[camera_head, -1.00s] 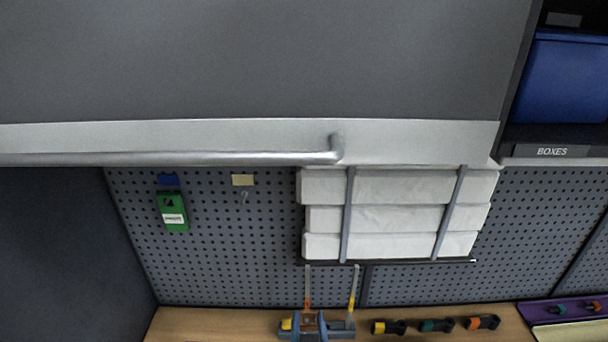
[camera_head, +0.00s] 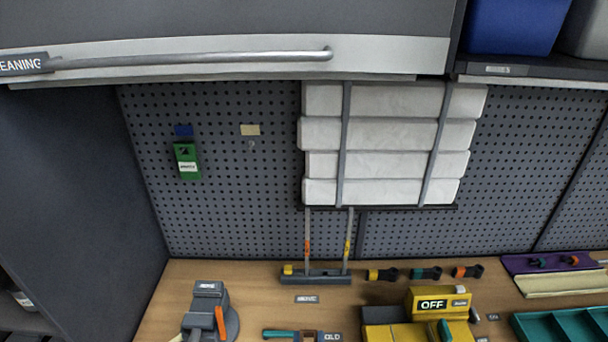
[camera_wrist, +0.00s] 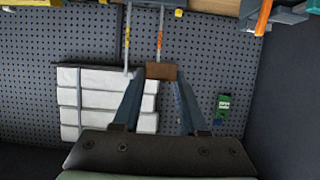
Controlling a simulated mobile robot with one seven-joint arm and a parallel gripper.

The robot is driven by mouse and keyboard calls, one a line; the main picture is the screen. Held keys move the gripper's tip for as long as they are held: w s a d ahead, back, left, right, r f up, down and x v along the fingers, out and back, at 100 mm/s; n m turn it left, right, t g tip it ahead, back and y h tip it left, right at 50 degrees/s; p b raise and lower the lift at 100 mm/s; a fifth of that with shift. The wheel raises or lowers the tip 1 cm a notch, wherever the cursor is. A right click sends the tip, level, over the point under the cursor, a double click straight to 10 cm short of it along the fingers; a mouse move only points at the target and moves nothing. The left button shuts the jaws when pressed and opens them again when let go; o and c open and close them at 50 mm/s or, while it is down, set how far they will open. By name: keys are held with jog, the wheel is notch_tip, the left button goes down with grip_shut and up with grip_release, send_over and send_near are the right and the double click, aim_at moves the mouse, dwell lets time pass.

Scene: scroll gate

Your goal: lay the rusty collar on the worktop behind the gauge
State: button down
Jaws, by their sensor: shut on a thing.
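The rusty collar, a small brown block (camera_wrist: 161,71), sits between the tips of my gripper (camera_wrist: 160,78) in the wrist view. The two blue-grey fingers are shut on it. The wrist view is upside down, and the collar overlaps the end of one marked rod there. In the head view I cannot make out my gripper. A grey stand with two upright rods (camera_head: 316,275), marked orange and yellow, stands at the back of the worktop (camera_head: 260,285). It may be the gauge; I cannot tell for sure. A small label lies in front of it.
A grey vise-like tool with an orange handle (camera_head: 207,308) stands at left. A yellow unit marked OFF (camera_head: 437,303) and a teal tray (camera_head: 565,325) stand at right. Several small tools line the back. White bundles (camera_head: 380,150) hang above on the pegboard. A cabinet door (camera_head: 230,58) overhangs.

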jog(key=s+f+b, duration=0.5)
jog(key=s+f, duration=0.1)
jog(key=f, duration=0.2)
jog(key=s+f+b, duration=0.6)
jog(key=f, duration=0.3)
jog(key=shift+a+f, duration=0.25)
jog(key=shift+a, duration=0.2)
jog(key=shift+d, duration=0.1)
